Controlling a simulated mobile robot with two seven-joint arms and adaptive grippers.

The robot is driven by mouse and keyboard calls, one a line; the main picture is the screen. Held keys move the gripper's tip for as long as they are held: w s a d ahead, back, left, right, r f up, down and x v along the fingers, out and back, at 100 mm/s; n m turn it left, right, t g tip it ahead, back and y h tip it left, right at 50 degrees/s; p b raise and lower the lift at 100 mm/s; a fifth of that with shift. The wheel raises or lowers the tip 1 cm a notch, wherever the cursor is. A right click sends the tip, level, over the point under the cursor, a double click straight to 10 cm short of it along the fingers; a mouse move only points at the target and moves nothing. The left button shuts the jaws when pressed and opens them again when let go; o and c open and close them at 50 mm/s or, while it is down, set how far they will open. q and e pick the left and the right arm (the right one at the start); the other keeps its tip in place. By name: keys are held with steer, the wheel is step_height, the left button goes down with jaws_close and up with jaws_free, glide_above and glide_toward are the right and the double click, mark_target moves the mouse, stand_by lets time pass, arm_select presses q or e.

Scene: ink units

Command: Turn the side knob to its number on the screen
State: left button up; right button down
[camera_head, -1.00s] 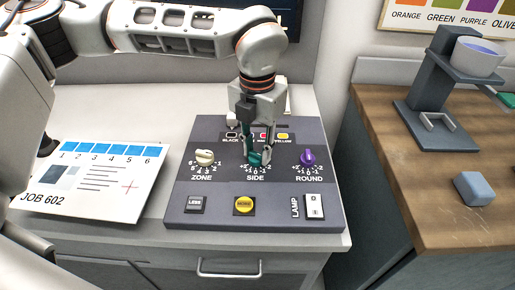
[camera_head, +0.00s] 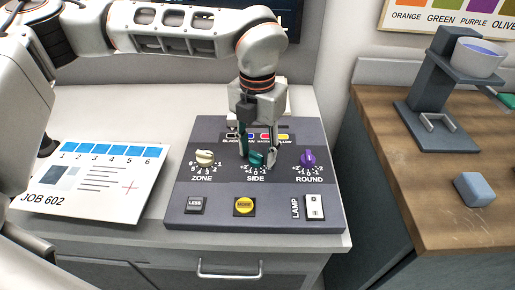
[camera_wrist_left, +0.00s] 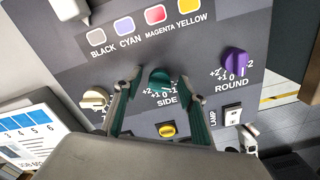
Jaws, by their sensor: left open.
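The teal side knob (camera_head: 256,160) sits in the middle of the dark control panel (camera_head: 215,140), above the label SIDE. It also shows in the left wrist view (camera_wrist_left: 160,79). My left gripper (camera_head: 258,158) points down at it from above, with one finger on each side. The fingers are open, and in the left wrist view gaps show between them and the knob. The knob's exact setting is too small to read surely. The screen (camera_head: 292,14) at the top is mostly hidden behind my left arm, and its number cannot be read. My right gripper is not seen.
The cream zone knob (camera_head: 204,157) and purple round knob (camera_head: 308,158) flank the side knob. Below are the LESS button (camera_head: 195,205), yellow MORE button (camera_head: 244,206) and lamp switch (camera_head: 314,206). A JOB 602 sheet (camera_head: 90,185) lies left. A wooden counter (camera_head: 430,200) stands right.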

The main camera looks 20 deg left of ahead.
mark_target(257, 153)
arm_select(q)
step_height(257, 153, up, 12)
stand_by(0.5)
steer(key=shift+s, duration=0.1)
